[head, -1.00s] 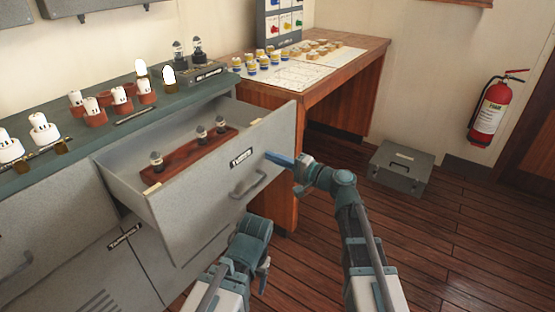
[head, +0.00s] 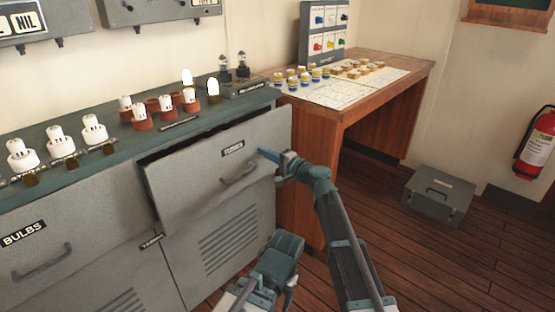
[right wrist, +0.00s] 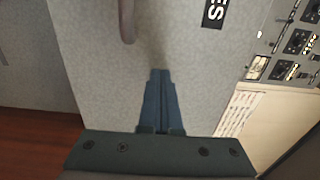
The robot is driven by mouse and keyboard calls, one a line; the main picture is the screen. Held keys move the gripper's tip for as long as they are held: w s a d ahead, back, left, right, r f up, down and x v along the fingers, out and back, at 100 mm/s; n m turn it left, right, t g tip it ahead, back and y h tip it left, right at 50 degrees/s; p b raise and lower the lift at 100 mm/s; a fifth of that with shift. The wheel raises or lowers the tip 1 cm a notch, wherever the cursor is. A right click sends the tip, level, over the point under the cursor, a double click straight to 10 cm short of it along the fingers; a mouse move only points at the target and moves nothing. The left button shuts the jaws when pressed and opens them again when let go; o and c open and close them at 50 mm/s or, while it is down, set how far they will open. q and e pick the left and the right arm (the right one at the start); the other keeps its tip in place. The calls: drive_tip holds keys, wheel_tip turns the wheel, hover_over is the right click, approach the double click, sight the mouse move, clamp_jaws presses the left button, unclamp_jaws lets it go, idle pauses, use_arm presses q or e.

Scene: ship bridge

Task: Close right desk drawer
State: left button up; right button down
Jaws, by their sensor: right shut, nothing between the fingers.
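The right desk drawer (head: 205,185) is a grey metal front with a dark label and a curved handle (head: 238,181). It stands slightly out from the grey desk, with a dark gap along its top edge. My right gripper (head: 264,153) is shut and empty, its blue fingertips at the drawer front, right of the label. In the right wrist view the shut fingers (right wrist: 161,80) point at the grey front, beside the handle (right wrist: 127,20); contact cannot be told for sure. My left gripper (head: 270,285) is low at the front, and its fingers are not clear.
The desk top (head: 110,145) holds white bulbs, reddish sockets and a small dark box. A grey case (head: 438,196) and a fire extinguisher (head: 536,143) are farther right. The wooden floor between is clear.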

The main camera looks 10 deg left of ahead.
drive_tip(key=x, duration=0.7)
drive_tip(key=shift+w, duration=0.1)
drive_tip(key=shift+w+a, duration=0.1)
drive_tip(key=shift+w+a+r, duration=0.1)
drive_tip(key=shift+w+a, duration=0.05)
use_arm(q)
drive_tip(key=shift+d, duration=0.45)
use_arm(e)
drive_tip(key=v, duration=1.4)
drive_tip(key=shift+s+d, duration=0.25)
drive_tip(key=shift+s, duration=0.1)
